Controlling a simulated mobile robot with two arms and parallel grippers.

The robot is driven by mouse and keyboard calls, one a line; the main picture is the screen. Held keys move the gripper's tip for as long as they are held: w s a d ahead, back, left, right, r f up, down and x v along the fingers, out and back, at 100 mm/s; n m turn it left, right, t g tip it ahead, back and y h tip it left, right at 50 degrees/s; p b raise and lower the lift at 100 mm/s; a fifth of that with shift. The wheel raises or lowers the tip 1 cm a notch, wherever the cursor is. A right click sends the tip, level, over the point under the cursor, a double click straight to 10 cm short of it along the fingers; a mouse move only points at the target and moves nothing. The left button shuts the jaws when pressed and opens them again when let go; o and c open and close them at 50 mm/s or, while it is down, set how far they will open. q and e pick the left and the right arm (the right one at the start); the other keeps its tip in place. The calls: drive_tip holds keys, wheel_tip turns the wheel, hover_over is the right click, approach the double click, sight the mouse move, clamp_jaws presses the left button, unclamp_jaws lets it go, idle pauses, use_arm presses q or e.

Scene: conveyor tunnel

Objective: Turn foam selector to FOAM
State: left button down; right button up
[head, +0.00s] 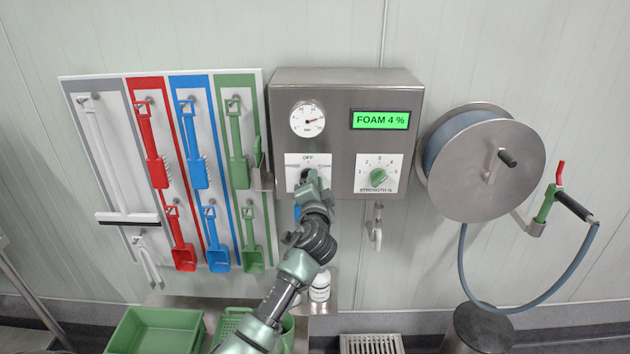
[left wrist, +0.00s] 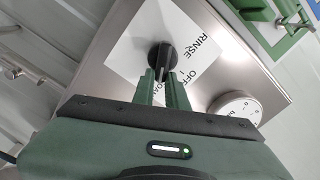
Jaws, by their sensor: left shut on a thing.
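The foam selector is a dark round knob (left wrist: 162,55) on a white label plate (head: 292,183) at the lower left of the steel control box (head: 340,88). The label shows OFF at the top; RINSE also reads in the left wrist view. My left gripper (head: 308,180) is shut on the knob, and its fingers (left wrist: 163,84) reach it in the left wrist view. The gripper hides most of the knob in the head view, and I cannot tell its pointer's direction. The green display (head: 380,119) reads FOAM 4 %. My right gripper is not in view.
A green strength knob (head: 378,178) sits right of the selector, below the display. A pressure gauge (head: 308,119) is above. A tool board (head: 85,190) hangs at left, a hose reel (head: 490,170) at right. Green crates (head: 157,318) and a white bottle (head: 320,288) stand below.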

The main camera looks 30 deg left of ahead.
use_arm(q)
drive_tip(key=shift+f, duration=0.1)
drive_tip(key=c, duration=1.4)
unclamp_jaws()
drive_tip(key=shift+c, duration=0.2)
drive_tip(key=shift+s, duration=0.1)
drive_tip(key=b+v, duration=0.2)
drive_tip(key=v, duration=0.5)
drive_tip(key=shift+s+d, duration=0.2)
drive_tip(key=shift+d, duration=0.05)
